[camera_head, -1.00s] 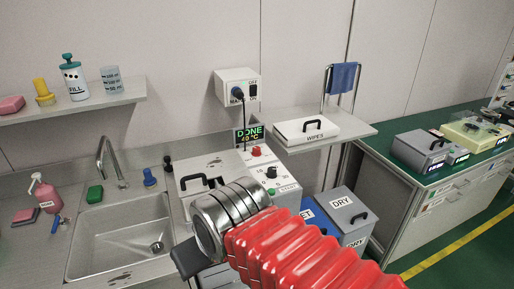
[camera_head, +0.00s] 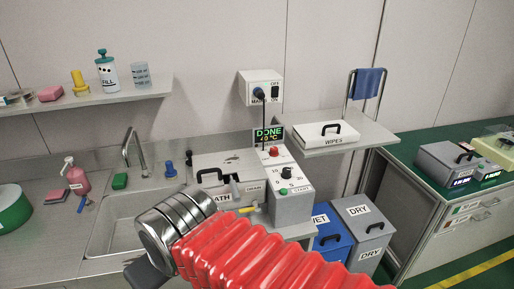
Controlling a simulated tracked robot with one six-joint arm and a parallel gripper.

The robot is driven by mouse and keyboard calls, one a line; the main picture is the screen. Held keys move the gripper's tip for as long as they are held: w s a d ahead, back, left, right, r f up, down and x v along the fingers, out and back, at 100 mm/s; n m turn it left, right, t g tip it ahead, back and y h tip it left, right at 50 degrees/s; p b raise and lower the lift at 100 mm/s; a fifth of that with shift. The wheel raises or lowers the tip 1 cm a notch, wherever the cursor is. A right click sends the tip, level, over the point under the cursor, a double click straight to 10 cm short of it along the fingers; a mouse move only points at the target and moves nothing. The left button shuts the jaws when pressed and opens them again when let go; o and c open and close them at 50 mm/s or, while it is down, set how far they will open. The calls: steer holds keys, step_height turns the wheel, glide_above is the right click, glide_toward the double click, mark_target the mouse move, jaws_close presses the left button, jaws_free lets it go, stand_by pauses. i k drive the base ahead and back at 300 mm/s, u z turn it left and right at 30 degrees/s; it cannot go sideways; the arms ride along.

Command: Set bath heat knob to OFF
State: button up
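The bath (camera_head: 226,163) is a grey lidded unit right of the sink, with a black lid handle. Its control panel (camera_head: 297,188) is on the right side. A red knob (camera_head: 274,151) sits at the top of the panel, below a display (camera_head: 269,135) reading DONE and about 40 °C. I cannot read a label or setting on it. A black knob (camera_head: 286,172) with a numbered dial is below, above a green START button (camera_head: 284,191). My arm's silver wrist and red sleeve are in front of the bath, apart from the knobs in the picture.
A wall switch box (camera_head: 260,88) with a plugged cable is above the panel. A WIPES box (camera_head: 326,133) stands on a shelf to the right. WET (camera_head: 328,235) and DRY (camera_head: 364,221) bins are below. A yellow drain lever (camera_head: 248,210) is at the bath front.

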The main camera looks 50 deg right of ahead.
mark_target(274, 152)
steer(key=u, duration=1.3)
steer(key=k, duration=1.45)
steer(key=z, duration=1.05)
steer(key=i, duration=0.25)
steer(key=z, duration=0.05)
